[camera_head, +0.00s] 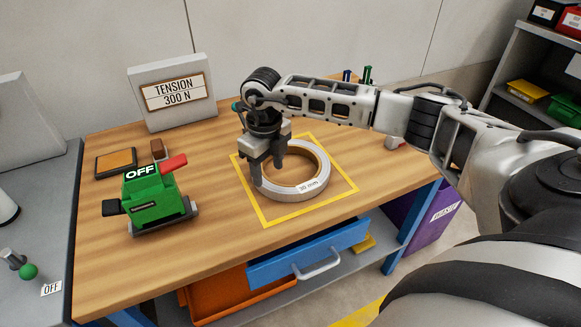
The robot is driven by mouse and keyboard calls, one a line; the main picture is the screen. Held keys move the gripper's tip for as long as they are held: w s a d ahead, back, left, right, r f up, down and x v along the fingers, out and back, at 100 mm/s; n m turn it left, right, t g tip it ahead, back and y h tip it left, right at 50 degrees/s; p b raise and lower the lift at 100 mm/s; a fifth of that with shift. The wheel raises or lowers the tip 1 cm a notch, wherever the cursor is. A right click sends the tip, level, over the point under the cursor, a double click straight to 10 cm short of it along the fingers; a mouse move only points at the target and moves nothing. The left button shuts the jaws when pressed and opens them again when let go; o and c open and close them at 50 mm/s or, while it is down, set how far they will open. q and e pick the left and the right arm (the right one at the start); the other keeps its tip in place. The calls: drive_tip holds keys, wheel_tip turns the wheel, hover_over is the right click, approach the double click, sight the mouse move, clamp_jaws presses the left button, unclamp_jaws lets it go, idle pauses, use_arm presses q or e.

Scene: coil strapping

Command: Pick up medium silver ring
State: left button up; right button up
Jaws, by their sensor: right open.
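A silver ring (318,184) with a small white label lies flat on the wooden table inside a yellow square outline. It is the only ring I see, and its label is too small to read surely. My right gripper (268,172) comes in from the right and points down at the ring's left side. Its jaws are open, and its fingers are around or just over the ring's left wall; I cannot tell if they touch it. The gripper hides part of the ring's upper left. My left gripper is not in view.
A green tool (152,196) with a red handle and an OFF label stands at the left of the table (225,245). A sign (172,92) reading TENSION 300 N stands behind. A blue drawer (310,254) juts out below the front edge. Shelves stand at the right.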

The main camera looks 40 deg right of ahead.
sight(268, 183)
drive_tip(key=f, duration=0.4)
drive_tip(key=shift+w+f, duration=0.2)
drive_tip(key=shift+f, duration=0.2)
clamp_jaws()
drive_tip(key=shift+w+r, duration=0.1)
drive_tip(key=shift+r, duration=0.05)
